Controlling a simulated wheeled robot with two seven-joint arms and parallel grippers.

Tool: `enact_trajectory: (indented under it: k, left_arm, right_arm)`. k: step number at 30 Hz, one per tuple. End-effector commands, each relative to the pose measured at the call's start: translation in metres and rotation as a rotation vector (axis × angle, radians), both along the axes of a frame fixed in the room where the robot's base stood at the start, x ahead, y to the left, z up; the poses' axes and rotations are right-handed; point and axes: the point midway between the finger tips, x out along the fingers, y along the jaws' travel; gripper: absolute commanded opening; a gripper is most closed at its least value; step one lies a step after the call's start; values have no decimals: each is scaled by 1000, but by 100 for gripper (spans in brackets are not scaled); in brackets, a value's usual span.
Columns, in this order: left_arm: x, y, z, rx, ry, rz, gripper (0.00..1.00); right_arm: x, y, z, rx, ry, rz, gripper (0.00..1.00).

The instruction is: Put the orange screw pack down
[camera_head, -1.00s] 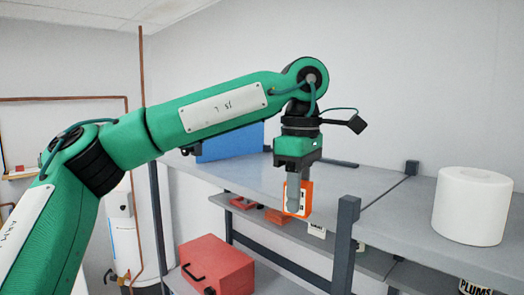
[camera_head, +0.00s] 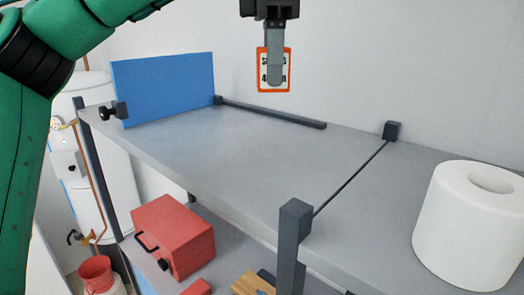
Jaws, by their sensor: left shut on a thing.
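The orange screw pack (camera_head: 261,84) is a thin upright card with an orange border, a pale face and dark print. My left gripper (camera_head: 275,82) comes down from the top of the head view and is shut on it. The gripper's finger covers the middle of the pack. The pack appears held above the grey shelf top (camera_head: 240,155), with its lower edge apart from the surface. My right gripper is not in view.
A blue panel (camera_head: 165,88) stands at the shelf's left end. A white roll (camera_head: 468,230) stands at the right. Dark posts (camera_head: 294,225) rise at the shelf's edges. A red toolbox (camera_head: 172,235) sits on the level below. The middle of the shelf top is clear.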

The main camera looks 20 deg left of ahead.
Motion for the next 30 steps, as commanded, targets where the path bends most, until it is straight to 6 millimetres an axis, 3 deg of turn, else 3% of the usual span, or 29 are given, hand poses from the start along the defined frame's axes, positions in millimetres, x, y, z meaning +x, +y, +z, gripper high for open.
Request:
enact_trajectory:
  k: [3, 15, 30]
  left_arm:
    - [1, 0, -25, 0, 5, -3, 2]
    - [0, 0, -88, -1, 3, -2, 2]
    - [1, 0, -127, 1, 4, -2, 2]
  right_arm:
    - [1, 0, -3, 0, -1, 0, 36]
    - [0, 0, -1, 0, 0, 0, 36]
    - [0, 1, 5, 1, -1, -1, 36]
